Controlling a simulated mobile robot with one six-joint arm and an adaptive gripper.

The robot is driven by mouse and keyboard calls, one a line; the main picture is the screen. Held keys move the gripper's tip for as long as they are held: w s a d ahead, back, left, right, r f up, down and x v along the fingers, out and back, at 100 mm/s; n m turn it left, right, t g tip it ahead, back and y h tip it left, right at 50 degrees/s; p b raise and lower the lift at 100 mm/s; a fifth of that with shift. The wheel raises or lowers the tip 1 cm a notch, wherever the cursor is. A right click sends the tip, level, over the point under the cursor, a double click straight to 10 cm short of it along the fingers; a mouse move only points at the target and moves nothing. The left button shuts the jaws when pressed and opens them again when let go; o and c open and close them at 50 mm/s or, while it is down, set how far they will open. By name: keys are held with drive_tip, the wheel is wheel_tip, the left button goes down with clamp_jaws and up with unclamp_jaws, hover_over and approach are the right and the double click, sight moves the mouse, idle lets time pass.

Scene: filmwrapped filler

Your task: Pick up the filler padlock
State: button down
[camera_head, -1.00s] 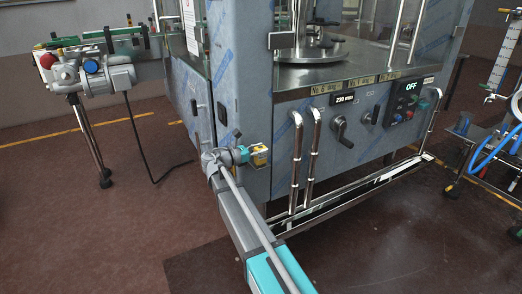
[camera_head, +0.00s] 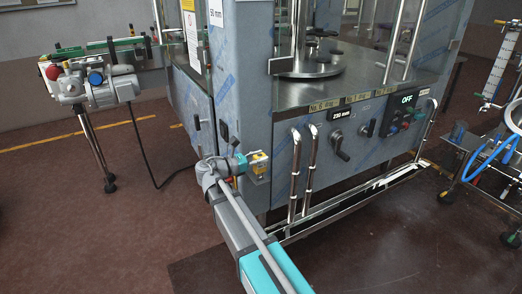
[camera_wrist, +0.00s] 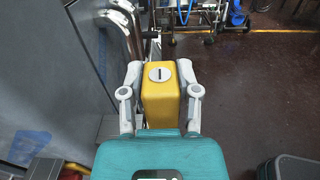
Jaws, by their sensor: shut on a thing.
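The yellow padlock (camera_wrist: 161,101) sits between the two fingers of my gripper (camera_wrist: 160,97) in the wrist view, with a round pale disc and dark slot on its near face. The fingers are shut on its left and right sides. In the head view, the padlock (camera_head: 258,158) is a small yellow block at the end of my gripper (camera_head: 255,163), in front of the lower cabinet of the filler (camera_head: 275,150). The padlock's far side and shackle are hidden. I cannot tell whether it touches the cabinet.
Vertical steel handrails (camera_head: 296,175) and a low step rail (camera_head: 360,195) stand right of my gripper. A control panel (camera_head: 402,112) is on the machine's front. A conveyor motor (camera_head: 95,82) stands at left. A cart with blue hose (camera_head: 490,155) is at right. Open floor lies left.

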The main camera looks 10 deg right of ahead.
drive_tip(key=s+a+r+p, duration=0.1)
drive_tip(key=s+r+p, duration=0.1)
drive_tip(key=s, duration=0.3)
drive_tip(key=shift+s+r, duration=0.25)
drive_tip(key=shift+s, duration=0.05)
drive_tip(key=shift+a, duration=0.1)
idle(0.3)
